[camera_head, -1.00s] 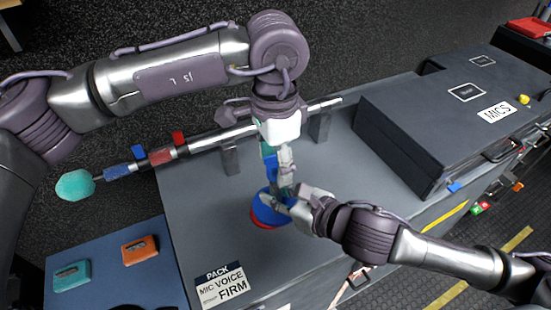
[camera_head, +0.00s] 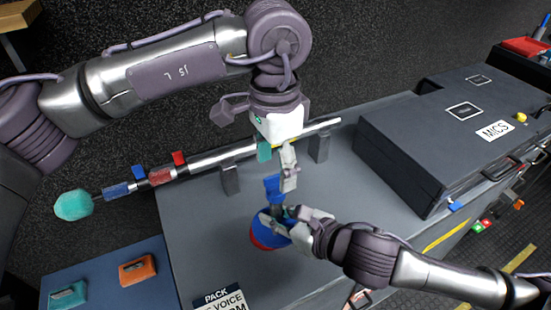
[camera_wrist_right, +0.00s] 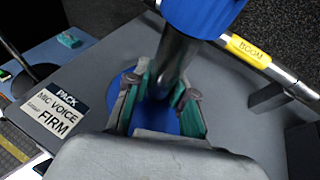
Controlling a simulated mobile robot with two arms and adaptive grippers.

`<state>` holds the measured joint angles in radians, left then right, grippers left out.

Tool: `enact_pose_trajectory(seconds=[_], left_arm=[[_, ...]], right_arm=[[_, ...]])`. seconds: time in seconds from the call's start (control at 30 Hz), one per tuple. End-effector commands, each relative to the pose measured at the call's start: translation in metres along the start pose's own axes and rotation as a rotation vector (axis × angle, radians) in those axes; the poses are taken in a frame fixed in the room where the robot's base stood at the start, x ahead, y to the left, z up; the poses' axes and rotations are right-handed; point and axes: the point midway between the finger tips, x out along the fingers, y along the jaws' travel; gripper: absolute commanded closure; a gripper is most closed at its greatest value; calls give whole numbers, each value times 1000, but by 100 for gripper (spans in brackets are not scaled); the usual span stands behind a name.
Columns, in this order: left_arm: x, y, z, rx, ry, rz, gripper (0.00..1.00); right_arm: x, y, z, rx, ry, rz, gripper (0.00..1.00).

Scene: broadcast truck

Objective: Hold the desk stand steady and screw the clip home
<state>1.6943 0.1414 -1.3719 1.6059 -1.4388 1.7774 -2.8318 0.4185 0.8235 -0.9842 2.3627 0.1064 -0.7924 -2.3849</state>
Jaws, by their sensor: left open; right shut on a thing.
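The desk stand has a round blue base (camera_head: 262,237) with a red lower edge and a dark stem (camera_wrist_right: 174,66). It stands on the grey case top. The blue clip (camera_head: 272,187) sits at the top of the stem; in the right wrist view the clip (camera_wrist_right: 203,14) is cut off by the top edge. How far it is threaded cannot be seen. My right gripper (camera_head: 284,219) is shut on the stand's stem, its teal pads (camera_wrist_right: 160,90) on either side, low above the base. My left gripper (camera_head: 277,166) is open, its fingers just above the clip.
A boom pole (camera_head: 205,160) with a teal tip (camera_head: 73,205) lies on grey supports behind the stand. A dark MICS case (camera_head: 420,150) stands at right. A PACK sign (camera_head: 218,300) lies in front. Teal (camera_head: 66,296) and orange (camera_head: 138,268) items lie at lower left.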

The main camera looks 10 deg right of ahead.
Motion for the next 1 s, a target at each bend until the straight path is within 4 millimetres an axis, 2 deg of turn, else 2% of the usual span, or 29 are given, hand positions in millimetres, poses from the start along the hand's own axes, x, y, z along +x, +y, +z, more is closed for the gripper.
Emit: enact_pose_trajectory(seconds=[0.17, 1.0], left_arm=[[-2, 0, 0, -299, 0, -1, 31], [-12, 0, -1, -2497, -1, -3, 31]], right_arm=[[0, 0, 1, -1, -2, 0, 100], [0, 0, 1, -1, -2, 0, 100]])
